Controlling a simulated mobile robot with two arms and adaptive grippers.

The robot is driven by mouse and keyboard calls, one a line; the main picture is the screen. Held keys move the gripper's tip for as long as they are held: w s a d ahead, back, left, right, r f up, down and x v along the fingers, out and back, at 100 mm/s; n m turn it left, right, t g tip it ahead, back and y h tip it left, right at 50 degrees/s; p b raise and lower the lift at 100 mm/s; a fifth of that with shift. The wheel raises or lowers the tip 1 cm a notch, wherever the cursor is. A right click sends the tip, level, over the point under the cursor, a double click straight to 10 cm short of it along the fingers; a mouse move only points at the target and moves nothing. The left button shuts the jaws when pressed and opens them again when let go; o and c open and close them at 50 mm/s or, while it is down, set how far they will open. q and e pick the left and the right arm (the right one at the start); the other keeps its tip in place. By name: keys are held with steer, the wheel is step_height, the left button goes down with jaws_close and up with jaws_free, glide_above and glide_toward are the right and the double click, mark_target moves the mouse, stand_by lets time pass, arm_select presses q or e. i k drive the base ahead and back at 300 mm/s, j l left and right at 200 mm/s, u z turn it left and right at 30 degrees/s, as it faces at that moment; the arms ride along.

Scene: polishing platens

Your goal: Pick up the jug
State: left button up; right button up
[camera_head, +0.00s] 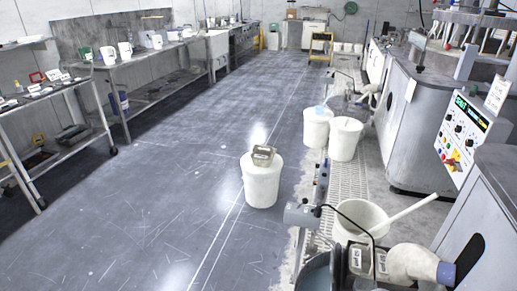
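Several white jugs stand upright on the metal bench (160,64) along the left wall. One jug (109,55) is beside a green jug-like vessel (86,54), another jug (125,50) is just right of it, and one more jug (157,41) is farther along. They are small in the view, and I cannot tell which one the task means. Neither of my grippers is in view, and nothing is seen touching the jugs.
A lidded white bucket (262,184) with a small box-like container (264,155) on top stands mid-floor. Two white buckets (317,128) (345,139) stand by the polishing machines at right. A tool cart (55,92) is at left. The floor (180,165) between is open.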

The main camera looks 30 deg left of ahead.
mark_target(108, 53)
steer(key=l+u, duration=0.15)
steer(key=u, duration=1.05)
steer(key=j+u, duration=0.1)
steer(key=u, duration=1.35)
steer(key=j+u, duration=0.3)
steer(key=u, duration=0.15)
steer(key=j+u, duration=0.65)
steer(key=u, duration=0.25)
steer(key=i+j+u, duration=0.1)
steer(key=i+j, duration=0.9)
steer(key=i, duration=0.15)
steer(key=i+l+z, duration=0.1)
steer(key=i+z, duration=0.85)
steer(key=i+j+z, duration=0.45)
steer(key=i+l+z, duration=0.5)
steer(key=i+z, duration=0.35)
steer(key=i+l+z, duration=0.1)
steer(key=i+z, duration=0.7)
steer(key=i+j+z, duration=0.25)
steer(key=z, duration=0.15)
steer(key=i+z, duration=0.15)
steer(key=i, duration=2.2)
